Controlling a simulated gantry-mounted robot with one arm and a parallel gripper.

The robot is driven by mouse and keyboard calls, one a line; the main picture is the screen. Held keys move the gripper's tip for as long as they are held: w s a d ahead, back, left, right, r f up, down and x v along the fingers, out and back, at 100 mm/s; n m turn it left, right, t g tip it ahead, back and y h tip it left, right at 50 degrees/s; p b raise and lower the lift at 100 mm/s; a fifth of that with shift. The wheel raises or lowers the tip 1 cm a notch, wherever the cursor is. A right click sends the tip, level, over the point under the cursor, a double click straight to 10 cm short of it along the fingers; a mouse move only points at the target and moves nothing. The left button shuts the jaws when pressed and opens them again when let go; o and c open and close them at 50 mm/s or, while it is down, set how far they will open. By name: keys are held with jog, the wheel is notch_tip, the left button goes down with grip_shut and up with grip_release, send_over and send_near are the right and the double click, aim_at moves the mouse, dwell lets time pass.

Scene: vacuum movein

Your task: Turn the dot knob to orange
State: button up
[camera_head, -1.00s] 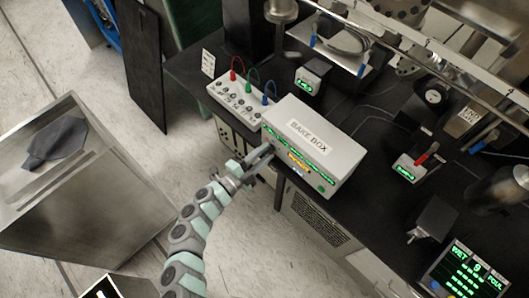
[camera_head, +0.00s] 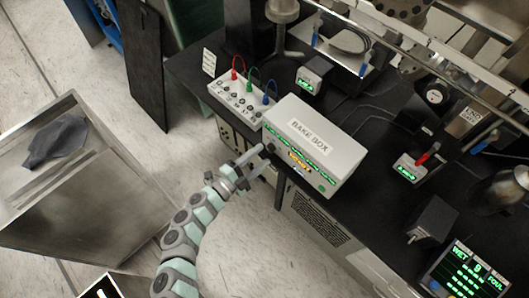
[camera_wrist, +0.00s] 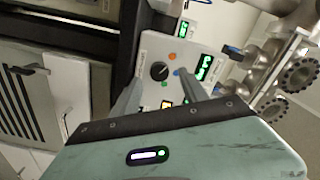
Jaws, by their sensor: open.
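The dot knob (camera_wrist: 159,71) is a round black knob on the pale front panel of the white bake box (camera_head: 312,138). In the wrist view, orange (camera_wrist: 172,57), blue (camera_wrist: 177,72) and green (camera_wrist: 164,84) dots lie around its right side. Which dot its pointer faces is too small to tell. My gripper (camera_head: 262,158) is open and empty in front of the left end of the box's front. In the wrist view, the fingers of my gripper (camera_wrist: 158,90) stand apart, one on each side below the knob. I cannot tell whether they touch the panel.
A white panel with red, green and blue leads (camera_head: 241,100) stands left of the box on the black bench (camera_head: 365,185). A metal cart (camera_head: 75,205) stands at the left. Floor lies open between cart and bench.

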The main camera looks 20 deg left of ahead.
jog(key=v, duration=0.8)
jog(key=shift+a, duration=0.1)
